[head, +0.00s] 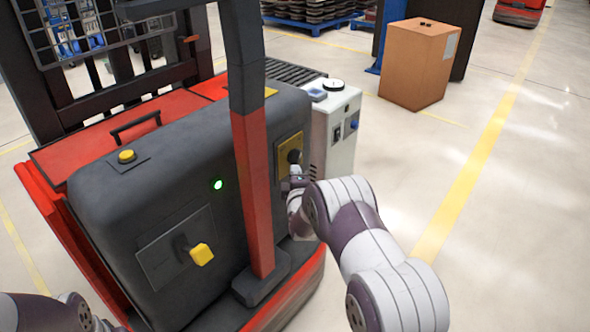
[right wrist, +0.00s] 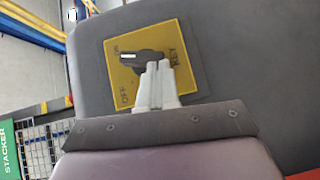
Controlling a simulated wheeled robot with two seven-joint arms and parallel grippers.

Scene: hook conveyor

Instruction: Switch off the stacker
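The stacker (head: 110,205) is a dark grey and red machine at the left of the head view. On its right side is a yellow switch plate (head: 283,163) with a black rotary knob (head: 294,156). In the right wrist view the plate (right wrist: 200,88) bears OFF and ON, and the knob (right wrist: 140,57) has its white mark towards ON. A green lamp (head: 217,184) is lit. My right gripper (right wrist: 160,66) is in front of the knob, its pale fingers close together, partly hiding it. Contact with the knob cannot be told. My left gripper is out of view.
A yellow handle (head: 201,254) and a yellow button (head: 127,156) are also on the stacker. A red and black post (head: 252,150) rises close to the left of my right gripper. A white control box (head: 333,125) stands behind it. A cardboard box (head: 415,65) stands farther back; floor to the right is clear.

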